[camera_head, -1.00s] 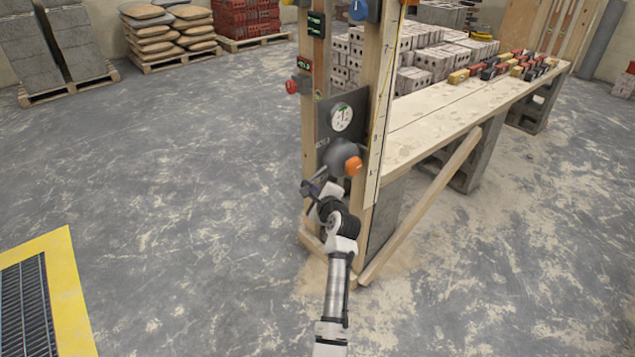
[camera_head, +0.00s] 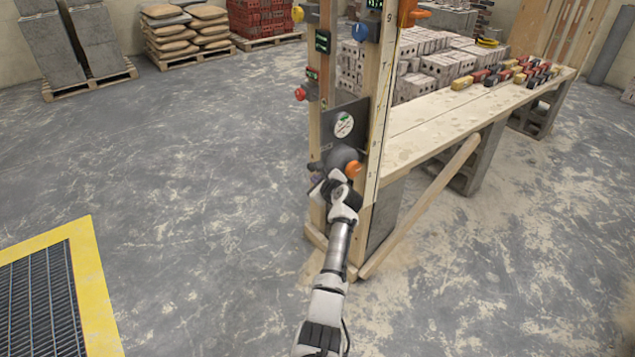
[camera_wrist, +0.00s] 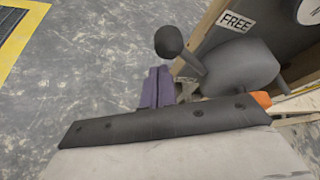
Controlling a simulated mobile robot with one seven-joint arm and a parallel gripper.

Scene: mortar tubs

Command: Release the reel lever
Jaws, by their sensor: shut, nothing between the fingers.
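The dark grey reel (camera_head: 340,158) is on a dark panel of the wooden post frame, with an orange knob (camera_head: 352,168) at its right. In the wrist view the rounded grey reel body (camera_wrist: 240,70) shows beside a "FREE" label (camera_wrist: 236,21). The lever, a short stem with a black ball knob (camera_wrist: 169,41), sticks out at the reel's left. My gripper (camera_wrist: 157,86) is shut and empty, its purplish fingers just below the knob and left of the reel. I cannot tell whether they touch the lever. In the head view my wrist (camera_head: 335,190) partly hides the reel's lower side.
A round dial (camera_head: 343,125) sits above the reel. A red knob (camera_head: 300,94) and a blue knob (camera_head: 360,33) are higher on the posts. A slanted wooden brace (camera_head: 425,203) and a long bench (camera_head: 440,113) stand to the right.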

